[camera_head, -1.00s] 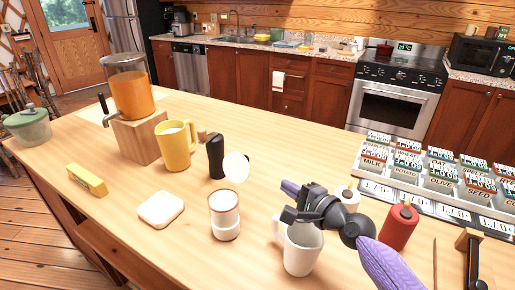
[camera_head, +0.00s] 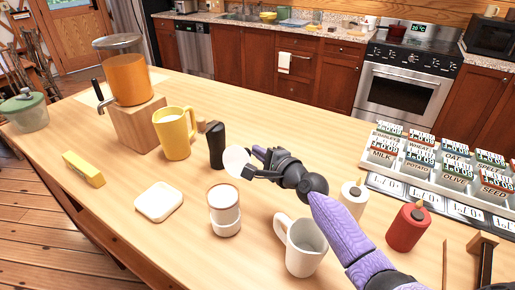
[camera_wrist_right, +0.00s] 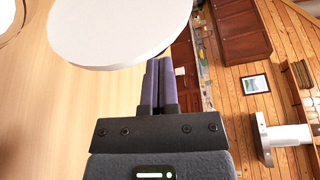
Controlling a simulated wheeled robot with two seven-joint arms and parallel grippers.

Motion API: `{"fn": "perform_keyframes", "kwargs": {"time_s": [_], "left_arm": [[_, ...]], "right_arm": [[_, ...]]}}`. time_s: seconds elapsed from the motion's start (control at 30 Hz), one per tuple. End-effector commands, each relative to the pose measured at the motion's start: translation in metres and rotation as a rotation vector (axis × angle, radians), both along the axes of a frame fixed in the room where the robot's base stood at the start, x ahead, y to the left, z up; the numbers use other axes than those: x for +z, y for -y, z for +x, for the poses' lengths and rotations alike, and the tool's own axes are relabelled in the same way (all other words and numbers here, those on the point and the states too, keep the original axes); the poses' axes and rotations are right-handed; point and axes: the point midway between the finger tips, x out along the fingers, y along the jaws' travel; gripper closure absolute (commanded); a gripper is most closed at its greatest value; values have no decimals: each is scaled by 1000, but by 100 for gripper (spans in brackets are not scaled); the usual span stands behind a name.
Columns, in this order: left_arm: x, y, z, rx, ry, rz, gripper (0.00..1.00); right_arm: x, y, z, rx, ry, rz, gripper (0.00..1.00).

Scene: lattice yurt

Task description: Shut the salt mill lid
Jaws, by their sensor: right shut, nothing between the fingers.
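In the right wrist view the lid (camera_wrist_right: 120,28) is large above the shut fingers (camera_wrist_right: 158,66) and hides part of the view beyond. I cannot tell whether they touch. My left gripper is out of view.
A black mill (camera_head: 217,146) stands close behind the lid, with a yellow mug (camera_head: 175,134) to its left. A white mug (camera_head: 304,248), white bottle (camera_head: 353,200) and red bottle (camera_head: 408,227) stand around my right arm. A white square box (camera_head: 159,202) lies left.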

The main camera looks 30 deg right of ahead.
Motion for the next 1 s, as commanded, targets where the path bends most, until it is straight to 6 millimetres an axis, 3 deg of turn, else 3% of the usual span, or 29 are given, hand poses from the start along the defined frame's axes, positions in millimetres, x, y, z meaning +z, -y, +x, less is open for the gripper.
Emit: {"fn": "perform_keyframes", "kwargs": {"time_s": [0.13, 1.0], "left_arm": [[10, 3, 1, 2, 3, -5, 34], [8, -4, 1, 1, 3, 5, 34]], "right_arm": [[5, -8, -5, 0, 0, 1, 100], [8, -12, -7, -1, 41, -79, 100]]}}
